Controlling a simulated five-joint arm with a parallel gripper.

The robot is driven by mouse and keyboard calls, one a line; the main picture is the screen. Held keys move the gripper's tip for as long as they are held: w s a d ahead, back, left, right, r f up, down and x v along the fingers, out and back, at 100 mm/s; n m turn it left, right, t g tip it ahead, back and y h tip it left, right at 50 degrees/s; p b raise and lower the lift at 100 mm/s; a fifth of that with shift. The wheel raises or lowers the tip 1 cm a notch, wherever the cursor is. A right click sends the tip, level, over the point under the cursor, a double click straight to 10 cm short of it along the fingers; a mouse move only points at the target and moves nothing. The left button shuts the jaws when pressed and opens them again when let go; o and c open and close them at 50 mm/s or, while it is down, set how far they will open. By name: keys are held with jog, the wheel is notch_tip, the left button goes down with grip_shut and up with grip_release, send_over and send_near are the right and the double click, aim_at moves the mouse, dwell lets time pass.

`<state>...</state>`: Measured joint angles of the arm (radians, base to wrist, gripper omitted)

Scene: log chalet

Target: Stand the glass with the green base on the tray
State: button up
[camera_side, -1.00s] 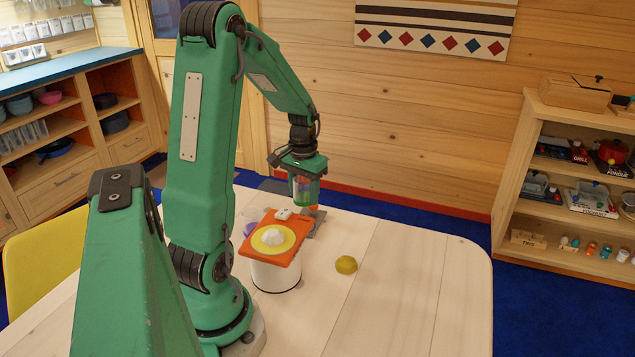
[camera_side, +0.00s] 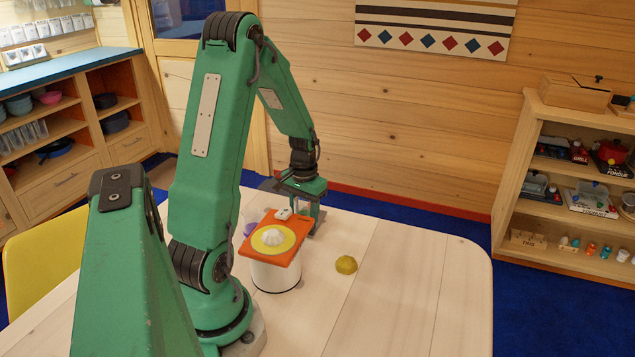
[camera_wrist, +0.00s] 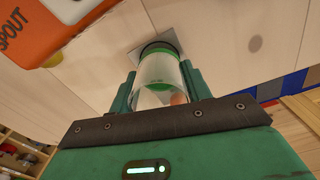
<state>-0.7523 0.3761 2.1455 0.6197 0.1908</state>
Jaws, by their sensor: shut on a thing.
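The glass with the green base (camera_wrist: 158,72) is clear and stands between the two fingers in the wrist view. My gripper (camera_wrist: 160,88) is shut on it. A green ring shows at its far end, against a dark round patch. Behind that end lies a small grey square surface (camera_wrist: 125,55), perhaps the tray; I cannot tell whether the glass touches it. In the side view my gripper (camera_side: 308,208) is low behind the orange object, which hides most of the glass. A grey flat piece (camera_side: 319,222) shows beside it on the table.
An orange slab (camera_side: 271,222) with a yellow disc and white dome sits on a white cylinder (camera_side: 275,277), close in front of my gripper. A purple item (camera_side: 249,229) is at left. The table's right side is clear.

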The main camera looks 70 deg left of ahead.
aim_at(304, 200)
jog(key=shift+f, duration=0.95)
jog(key=o, duration=1)
jog(key=shift+f, duration=0.15)
notch_tip(304, 200, up, 12)
jog(key=shift+r, duration=0.2)
